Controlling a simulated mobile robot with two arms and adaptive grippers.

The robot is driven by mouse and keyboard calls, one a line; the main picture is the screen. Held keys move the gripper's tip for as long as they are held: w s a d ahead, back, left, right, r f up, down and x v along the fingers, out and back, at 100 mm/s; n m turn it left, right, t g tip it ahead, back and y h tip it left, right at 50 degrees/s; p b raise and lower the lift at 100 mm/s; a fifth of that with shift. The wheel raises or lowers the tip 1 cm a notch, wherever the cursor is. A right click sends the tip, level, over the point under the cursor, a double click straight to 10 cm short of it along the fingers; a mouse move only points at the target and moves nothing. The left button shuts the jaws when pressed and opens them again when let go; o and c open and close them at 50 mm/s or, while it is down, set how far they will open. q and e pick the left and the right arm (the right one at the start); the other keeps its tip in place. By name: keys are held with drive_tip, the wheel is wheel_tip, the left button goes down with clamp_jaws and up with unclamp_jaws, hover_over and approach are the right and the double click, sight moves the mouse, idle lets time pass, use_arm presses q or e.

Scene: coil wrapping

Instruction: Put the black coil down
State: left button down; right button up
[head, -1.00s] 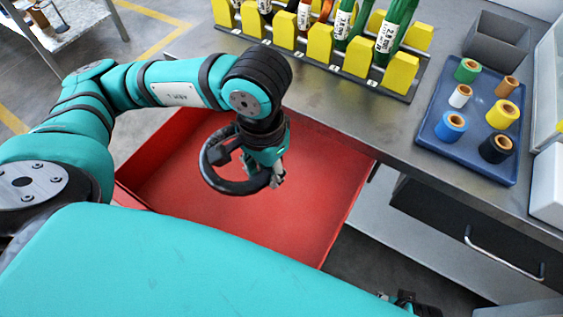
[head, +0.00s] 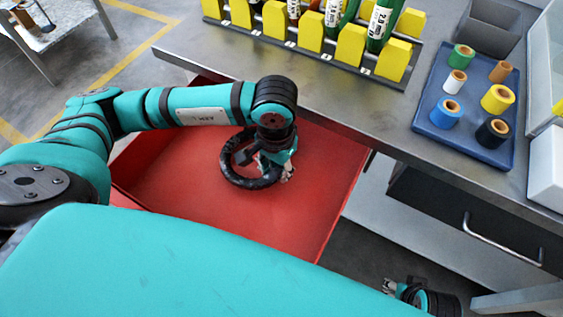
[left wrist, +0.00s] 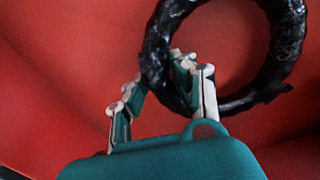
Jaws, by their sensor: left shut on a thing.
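The black coil (head: 232,178) is a wrapped ring inside the red drawer-like bin (head: 180,200). It also shows at the top of the left wrist view (left wrist: 288,50), with the red floor seen through its middle. My left gripper (head: 276,172) reaches down into the bin and is shut on the coil's side. In the left wrist view its fingers (left wrist: 162,92) are at the ring's lower left part. The coil is low over the red floor; whether it touches is not clear. My right gripper (head: 390,286) is at the bottom right, small and partly hidden, away from the coil.
The grey workbench (head: 350,105) lies behind the bin. The bin's red floor around the coil is clear. A dark drawer (head: 470,215) is at the right.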

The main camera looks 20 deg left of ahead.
use_arm(q)
drive_tip(key=shift+w+d+f, duration=0.1)
drive_tip(key=shift+w+f, duration=0.05)
drive_tip(key=shift+w, duration=0.4)
drive_tip(key=shift+w+d+f, duration=0.1)
drive_tip(key=shift+w+f, duration=0.05)
drive_tip(key=shift+w, duration=0.4)
drive_tip(key=shift+f, duration=0.25)
drive_tip(key=shift+a, duration=0.1)
drive_tip(key=c, duration=1.1)
unclamp_jaws()
use_arm(e)
drive_tip(key=shift+r, duration=0.25)
use_arm(q)
drive_tip(key=shift+o, duration=0.2)
drive_tip(key=shift+r, duration=0.3)
wheel_tip(320, 180, up, 11)
drive_tip(key=p, duration=0.1)
drive_tip(key=shift+r, duration=0.2)
use_arm(e)
wheel_tip(320, 180, down, 5)
drive_tip(key=shift+s+f, duration=0.1)
drive_tip(key=shift+s, duration=0.05)
